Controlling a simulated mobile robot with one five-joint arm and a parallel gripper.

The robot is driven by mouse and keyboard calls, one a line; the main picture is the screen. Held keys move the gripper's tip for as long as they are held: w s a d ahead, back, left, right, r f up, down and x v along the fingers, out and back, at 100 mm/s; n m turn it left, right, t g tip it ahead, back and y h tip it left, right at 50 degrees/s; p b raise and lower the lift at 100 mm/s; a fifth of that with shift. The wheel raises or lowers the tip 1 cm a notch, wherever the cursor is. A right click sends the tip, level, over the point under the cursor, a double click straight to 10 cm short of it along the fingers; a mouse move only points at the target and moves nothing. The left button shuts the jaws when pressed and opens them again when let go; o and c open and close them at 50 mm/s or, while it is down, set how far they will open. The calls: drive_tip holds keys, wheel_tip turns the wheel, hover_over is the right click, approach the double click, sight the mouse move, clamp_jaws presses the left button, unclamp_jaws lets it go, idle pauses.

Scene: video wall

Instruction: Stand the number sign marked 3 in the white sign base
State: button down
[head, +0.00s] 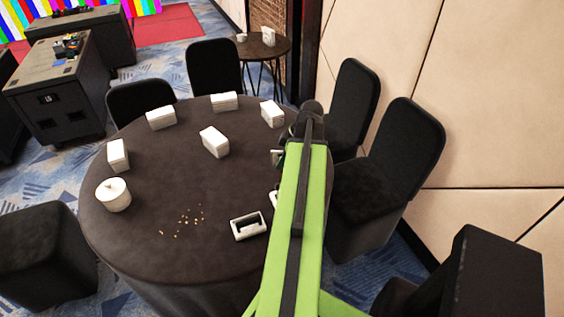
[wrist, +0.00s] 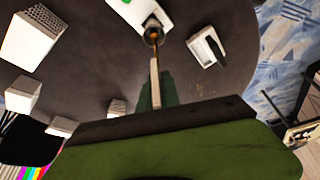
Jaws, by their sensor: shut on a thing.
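My gripper (wrist: 153,38) is shut on a thin, pale piece (wrist: 155,72), which seems to be the number sign seen edge on. No digit shows. A white piece with a dark slot, apparently the sign base (wrist: 150,14), lies just past the tip in the wrist view, cut by the top edge. In the head view, only a sliver of the base (head: 273,197) shows beside my green arm. The arm hides most of the gripper there. I cannot tell whether the sign touches the base.
A white open holder with a dark inside (head: 249,226) sits close by on the round dark table (head: 150,245). Crumbs (head: 184,219) and a round white pot (head: 113,195) are to its left. Several white boxes (head: 215,142) stand farther back. Black chairs (head: 405,150) ring the table.

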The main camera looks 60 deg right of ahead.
drive_tip(key=shift+f+b, duration=1.65)
drive_tip(key=shift+f, duration=0.1)
drive_tip(key=c, duration=1.5)
unclamp_jaws()
drive_tip(key=p+v, duration=1.6)
drive_tip(key=v, duration=0.1)
drive_tip(key=shift+s+d+r, duration=0.15)
drive_tip(key=shift+r, duration=0.05)
